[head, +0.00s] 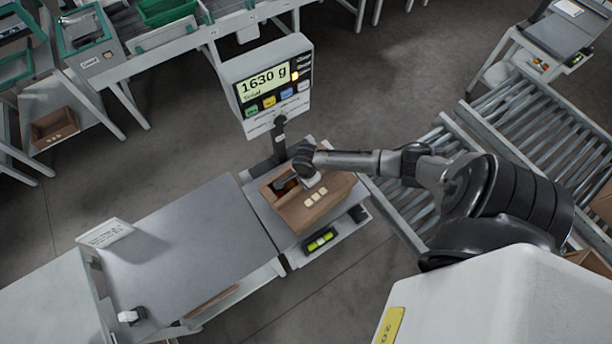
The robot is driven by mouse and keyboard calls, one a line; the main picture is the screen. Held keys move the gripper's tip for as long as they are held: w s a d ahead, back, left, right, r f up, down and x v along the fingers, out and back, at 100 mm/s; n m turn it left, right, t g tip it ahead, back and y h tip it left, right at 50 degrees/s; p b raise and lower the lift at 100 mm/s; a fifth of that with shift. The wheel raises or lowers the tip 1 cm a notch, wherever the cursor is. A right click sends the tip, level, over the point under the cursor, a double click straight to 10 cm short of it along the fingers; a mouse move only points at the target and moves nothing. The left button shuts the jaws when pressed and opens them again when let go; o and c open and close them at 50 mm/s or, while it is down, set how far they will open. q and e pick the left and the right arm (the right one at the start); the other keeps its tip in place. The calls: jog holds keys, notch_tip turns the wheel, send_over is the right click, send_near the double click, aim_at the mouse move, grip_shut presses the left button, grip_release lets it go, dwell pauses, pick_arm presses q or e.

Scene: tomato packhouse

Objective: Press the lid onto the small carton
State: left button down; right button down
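A small brown carton (301,219) stands on the weighing scale's platform, in the middle of the view. I cannot clearly make out a separate lid. My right gripper (304,181), on the arm coming in from the right, points down at the carton's top, at or just above it. Its fingers are small and partly hidden, so I cannot tell whether they are open or touching the carton. My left gripper is not in view.
The scale display (268,87) reads 1630 g and stands on a post behind the carton. A grey table (185,250) adjoins the scale on the left, mostly clear, with a small white-and-black object (131,315). A roller conveyor (545,125) runs at the right.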

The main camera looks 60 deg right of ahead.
jog(key=shift+f, duration=0.25)
jog(key=shift+f, duration=0.25)
dwell(0.3)
jog(key=c, duration=0.9)
grip_release()
jog(key=c, duration=0.4)
jog(key=shift+o, duration=0.2)
jog(key=shift+r, duration=0.1)
notch_tip(320, 180, up, 2)
jog(key=p, duration=0.2)
jog(key=shift+r+p, duration=0.1)
jog(key=shift+p, duration=0.2)
notch_tip(320, 180, up, 6)
jog(key=p, duration=0.7)
jog(key=shift+f, duration=0.2)
